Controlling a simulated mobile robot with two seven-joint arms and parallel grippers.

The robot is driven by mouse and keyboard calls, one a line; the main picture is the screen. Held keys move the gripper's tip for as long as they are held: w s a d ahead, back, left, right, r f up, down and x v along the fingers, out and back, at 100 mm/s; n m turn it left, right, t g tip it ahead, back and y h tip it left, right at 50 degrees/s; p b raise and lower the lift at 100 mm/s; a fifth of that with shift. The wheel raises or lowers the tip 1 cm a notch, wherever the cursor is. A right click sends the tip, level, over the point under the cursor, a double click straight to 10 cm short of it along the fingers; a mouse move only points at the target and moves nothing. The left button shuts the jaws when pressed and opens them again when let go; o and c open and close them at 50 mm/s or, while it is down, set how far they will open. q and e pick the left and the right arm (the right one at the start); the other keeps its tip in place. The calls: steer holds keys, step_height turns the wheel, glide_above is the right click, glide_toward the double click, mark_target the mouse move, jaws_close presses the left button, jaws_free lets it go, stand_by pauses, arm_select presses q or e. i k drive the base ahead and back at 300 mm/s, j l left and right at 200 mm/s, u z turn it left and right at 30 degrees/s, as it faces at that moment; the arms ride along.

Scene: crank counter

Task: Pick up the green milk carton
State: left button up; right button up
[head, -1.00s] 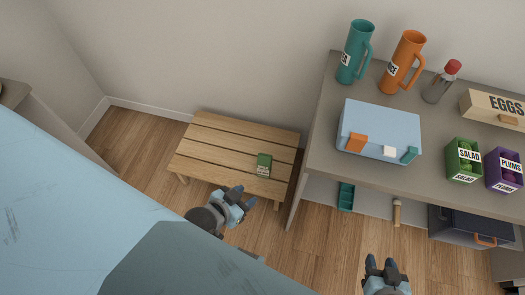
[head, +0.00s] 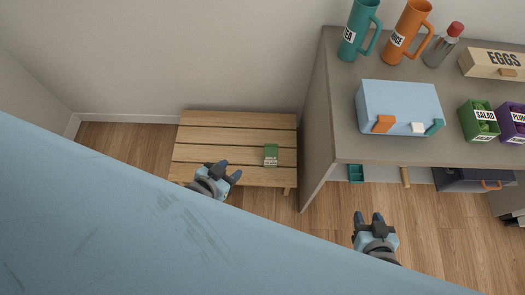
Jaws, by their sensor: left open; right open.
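The small green milk carton (head: 271,154) with a pale label stands or lies near the right end of the slatted wooden bench (head: 208,135); I cannot tell which. My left gripper (head: 229,171) is open and empty, over the bench's front part, to the left of the carton and apart from it. My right gripper (head: 369,218) is open and empty, over the floor in front of the counter, well to the right of the carton.
The grey counter (head: 340,128) stands right of the bench, its side panel close to the bench end. On it are a blue box (head: 399,104), a teal mug (head: 358,30), an orange mug (head: 406,32), a bottle (head: 443,45), an egg box (head: 495,63) and a salad crate (head: 480,121).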

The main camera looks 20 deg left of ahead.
mark_target(270, 150)
steer(key=j, duration=2.45)
steer(key=i+z, duration=0.05)
steer(key=i, duration=0.05)
